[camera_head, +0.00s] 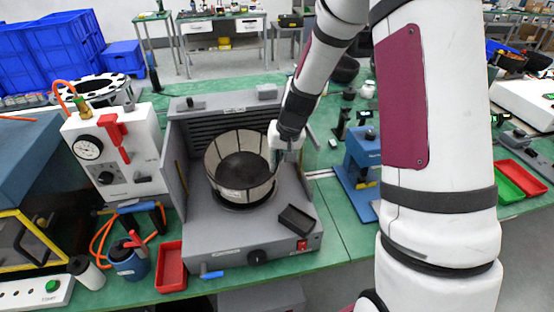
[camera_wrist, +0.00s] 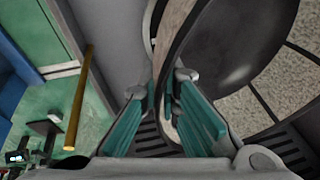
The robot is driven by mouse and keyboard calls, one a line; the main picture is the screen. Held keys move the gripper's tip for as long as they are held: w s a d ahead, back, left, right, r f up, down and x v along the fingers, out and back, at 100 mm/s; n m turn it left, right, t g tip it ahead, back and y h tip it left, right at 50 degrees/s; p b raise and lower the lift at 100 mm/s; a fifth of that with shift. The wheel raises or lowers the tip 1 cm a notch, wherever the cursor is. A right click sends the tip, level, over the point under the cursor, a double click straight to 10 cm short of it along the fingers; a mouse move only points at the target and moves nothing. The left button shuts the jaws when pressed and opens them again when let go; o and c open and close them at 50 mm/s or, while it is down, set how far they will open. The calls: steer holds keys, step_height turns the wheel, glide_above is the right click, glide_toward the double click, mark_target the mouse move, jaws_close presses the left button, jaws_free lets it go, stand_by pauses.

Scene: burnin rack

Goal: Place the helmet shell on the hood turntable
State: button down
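The helmet shell (camera_head: 262,180) is a cream, bowl-like shell with dark bands and a dark inside, open side up, in the grey hood. It sits over the dark round hood turntable (camera_head: 238,206), which shows only as a rim below it. I cannot tell whether the shell rests fully on it. My gripper (camera_head: 277,160) is at the shell's right rim. In the wrist view, the teal fingers of my gripper (camera_wrist: 163,97) are on both sides of the shell's wall (camera_wrist: 172,30) and look closed on it. Their contact is partly hidden.
The grey hood (camera_head: 225,260) has side walls close around the shell. A small black tray (camera_head: 297,220) lies on its front right. A white gauge unit (camera_head: 118,155) stands left, a blue fixture (camera_head: 360,165) right. A red tray (camera_head: 171,267) is at the front left.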

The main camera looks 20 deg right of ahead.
steer(key=shift+f, duration=0.15)
steer(key=c, duration=1.8)
jaws_free()
steer(key=shift+r, duration=0.65)
steer(key=s+a+r+n+t, duration=0.1)
steer(key=s+a+r, duration=0.1)
steer(key=s+r, duration=0.65)
steer(key=s+a+r+n, duration=0.15)
steer(key=s+r, duration=0.35)
steer(key=r, duration=0.7)
steer(key=s+a+r+t+h, duration=0.1)
steer(key=s+a+r, duration=0.1)
steer(key=s, duration=1.1)
steer(key=shift+s+r+n, duration=0.4)
steer(key=shift+r+n, duration=0.05)
steer(key=shift+r, duration=0.4)
